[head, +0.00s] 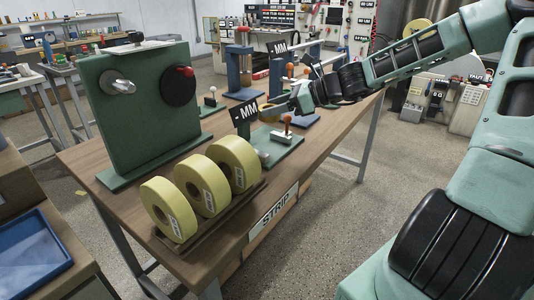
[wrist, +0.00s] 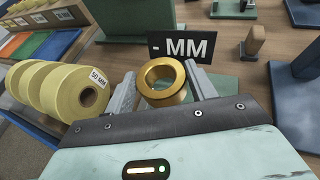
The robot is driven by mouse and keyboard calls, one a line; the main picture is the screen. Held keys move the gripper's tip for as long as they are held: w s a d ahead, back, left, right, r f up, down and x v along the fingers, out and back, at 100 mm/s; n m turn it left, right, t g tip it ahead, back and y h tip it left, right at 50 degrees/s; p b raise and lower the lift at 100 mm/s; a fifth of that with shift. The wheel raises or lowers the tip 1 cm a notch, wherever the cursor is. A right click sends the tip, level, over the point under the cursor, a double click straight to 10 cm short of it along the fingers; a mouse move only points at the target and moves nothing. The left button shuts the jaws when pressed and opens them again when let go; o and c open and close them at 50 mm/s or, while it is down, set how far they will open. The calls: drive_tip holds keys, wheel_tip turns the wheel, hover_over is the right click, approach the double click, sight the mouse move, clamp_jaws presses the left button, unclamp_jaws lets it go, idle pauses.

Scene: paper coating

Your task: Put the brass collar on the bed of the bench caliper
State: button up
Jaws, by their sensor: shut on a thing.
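The brass collar (wrist: 165,98) is a thick gold ring with an open bore. It sits between the two fingers of my gripper (wrist: 162,88), which is shut on it. In the head view my gripper (head: 275,105) is above the table, by the near device with a black "- MM" display (head: 245,112) and a green base (head: 282,148), which looks like the bench caliper. The display (wrist: 182,47) stands just beyond the collar in the wrist view, with part of the green base (wrist: 224,82) behind my right finger. The collar hides some of the base.
Three yellow tape rolls (head: 207,184) stand in a rack at the table's near edge. A tall green panel (head: 138,110) stands at the left. A blue stand (head: 240,72) and another "MM" display (head: 277,48) are farther back. Bare wood (head: 118,155) shows around the panel.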

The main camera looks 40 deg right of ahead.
sight(275, 150)
wheel_tip(275, 150, down, 10)
drive_tip(key=shift+r+b, duration=0.1)
drive_tip(key=shift+b, duration=1)
drive_tip(key=o, duration=0.7)
drive_tip(key=shift+o, duration=0.2)
drive_tip(key=p+v, duration=0.2)
drive_tip(key=v, duration=1)
drive_tip(key=shift+d, duration=0.1)
